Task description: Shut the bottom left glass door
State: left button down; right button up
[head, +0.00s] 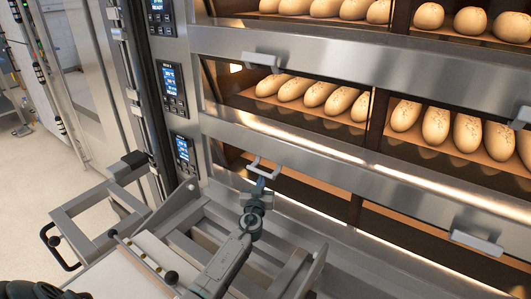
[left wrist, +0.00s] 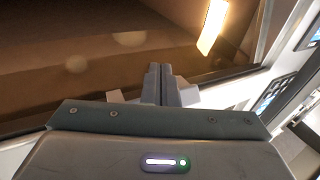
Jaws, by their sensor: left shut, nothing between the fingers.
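The bottom left glass door (head: 312,192) is at the lowest deck, in the middle of the head view. Its pale bracket handle (head: 263,164) looks turned differently from the flat handles of the other doors; how far the door stands open I cannot tell. My left gripper (head: 258,184) is shut and empty, just below the handle; whether it touches I cannot tell. In the left wrist view its closed fingers (left wrist: 165,78) point at brown glass or the deck's interior, with a pale metal edge behind them. My arm hides part of the door's lower area. My right gripper is not in view.
The middle deck (head: 318,119) and top deck hold several loaves behind glass. The bottom right handle (head: 476,243) is at right. Control panels (head: 171,88) line the left column. A grey metal frame (head: 95,208) stands at lower left. A lit lamp (left wrist: 212,26) shows in the wrist view.

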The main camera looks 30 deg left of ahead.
aim_at(261, 173)
pick_arm(q)
jog(key=shift+r, duration=0.1)
jog(key=shift+a+r+p, duration=0.1)
jog(key=shift+r+p, duration=1.15)
jog(key=shift+r, duration=0.35)
jog(key=shift+s+r+p, duration=0.1)
jog(key=shift+r+p, duration=0.4)
jog(key=shift+r, duration=0.45)
jog(key=shift+s+d+f, duration=0.2)
jog(key=shift+f, duration=0.2)
jog(key=f+b+v, duration=0.1)
jog(key=b+v, duration=0.1)
jog(key=v, duration=0.4)
jog(key=shift+s, duration=0.3)
jog(key=shift+d, duration=0.1)
